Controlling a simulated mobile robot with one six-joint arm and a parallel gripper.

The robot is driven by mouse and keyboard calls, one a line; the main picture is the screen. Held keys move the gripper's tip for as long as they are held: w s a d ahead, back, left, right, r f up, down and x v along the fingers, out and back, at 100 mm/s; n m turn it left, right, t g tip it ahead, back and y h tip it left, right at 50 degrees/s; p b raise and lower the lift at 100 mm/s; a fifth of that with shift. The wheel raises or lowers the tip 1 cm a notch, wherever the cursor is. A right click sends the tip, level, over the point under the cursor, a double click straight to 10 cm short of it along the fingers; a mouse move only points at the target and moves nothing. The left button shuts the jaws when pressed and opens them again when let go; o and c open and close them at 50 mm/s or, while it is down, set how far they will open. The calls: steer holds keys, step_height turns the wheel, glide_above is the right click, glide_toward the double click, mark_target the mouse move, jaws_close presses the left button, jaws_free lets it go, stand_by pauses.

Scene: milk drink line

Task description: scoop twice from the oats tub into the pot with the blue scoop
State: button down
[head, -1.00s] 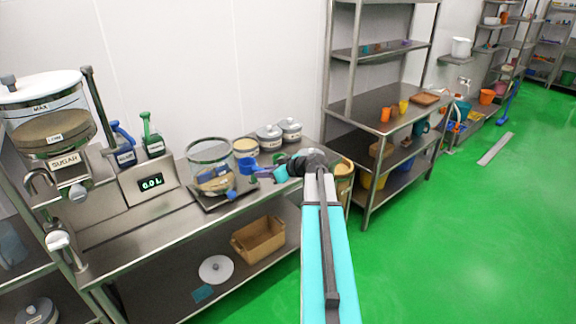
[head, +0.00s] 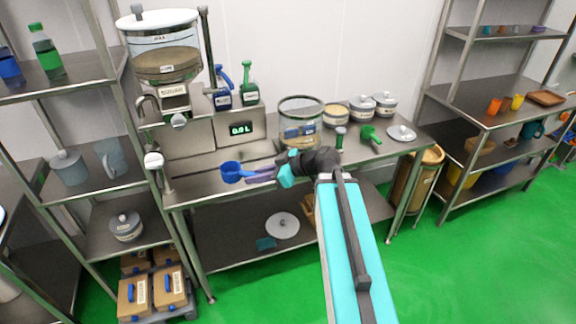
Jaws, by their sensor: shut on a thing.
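My gripper (head: 278,171) is shut on the handle of the blue scoop (head: 232,172). The scoop is held out to the left, in front of the worktop's left part and left of the pot. Whether anything is in its bowl is too small to tell. The clear pot (head: 301,125) stands on the worktop behind my arm; its lower part is partly hidden. An open tub with tan contents (head: 337,115), likely the oats tub, stands just right of the pot; its label is unreadable.
A green scoop (head: 370,134) and a grey lid (head: 402,132) lie at the worktop's right. Lidded grey tubs (head: 361,110) stand behind. A large dispenser (head: 164,62) with a tap is at the left, near a display (head: 241,128). The worktop's front left is clear.

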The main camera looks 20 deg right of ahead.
steer(key=a+f+n+g+b, duration=0.1)
steer(key=a+f+b, duration=0.4)
steer(key=f, duration=0.1)
steer(key=shift+s+f+y+b, duration=0.3)
steer(key=shift+s+y, duration=0.05)
steer(key=shift+y, duration=0.05)
steer(key=shift+a, duration=0.1)
